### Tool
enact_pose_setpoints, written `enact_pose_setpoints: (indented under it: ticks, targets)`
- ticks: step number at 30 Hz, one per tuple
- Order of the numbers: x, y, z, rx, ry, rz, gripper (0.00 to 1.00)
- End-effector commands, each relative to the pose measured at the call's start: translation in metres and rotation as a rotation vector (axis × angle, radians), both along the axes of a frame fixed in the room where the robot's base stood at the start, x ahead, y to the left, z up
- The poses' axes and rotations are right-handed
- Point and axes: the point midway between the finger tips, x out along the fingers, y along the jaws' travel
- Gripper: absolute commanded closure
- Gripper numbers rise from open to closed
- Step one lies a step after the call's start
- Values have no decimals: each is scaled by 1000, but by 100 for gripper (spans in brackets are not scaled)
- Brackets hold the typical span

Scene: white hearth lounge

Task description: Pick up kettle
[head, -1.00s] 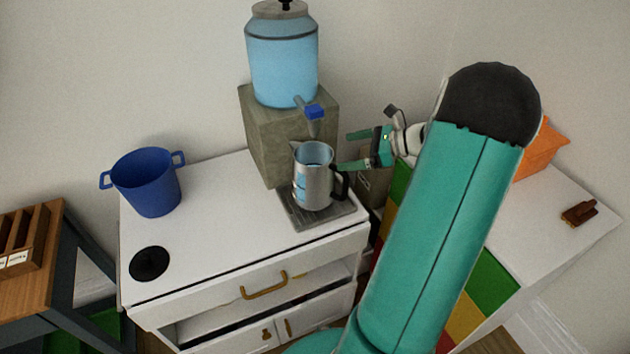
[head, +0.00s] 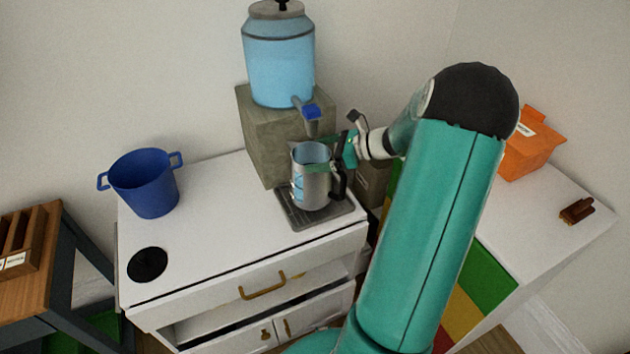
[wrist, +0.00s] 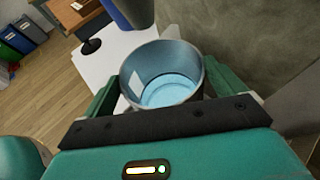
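The kettle (head: 311,185) is a silver metal pitcher with a black handle on its right. It stands upright on the drip tray (head: 335,215), under the blue tap of the dispenser. My gripper (head: 325,154) is at the kettle's upper part, coming from the right above the handle. In the wrist view the kettle's round open rim (wrist: 162,78) lies between my two green fingers (wrist: 163,97), with light blue inside. The fingers are spread wide, one on each side of the kettle. Whether they touch its wall is unclear.
The grey stone block (head: 270,140) with the blue water dispenser (head: 280,65) stands close behind the kettle. The tap (head: 311,112) is just above it. A blue pot (head: 147,185) stands left on the white cabinet (head: 215,225). An orange box (head: 530,150) is far right.

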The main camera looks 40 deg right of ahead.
Motion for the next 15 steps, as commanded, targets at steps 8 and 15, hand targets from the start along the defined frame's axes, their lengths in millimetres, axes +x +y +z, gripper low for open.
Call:
enact_pose_setpoints:
  ticks: [8, 15]
  targets:
    - [0, 0, 0, 0, 0, 1, 71]
    - [1, 0, 2, -2, -4, 2, 76]
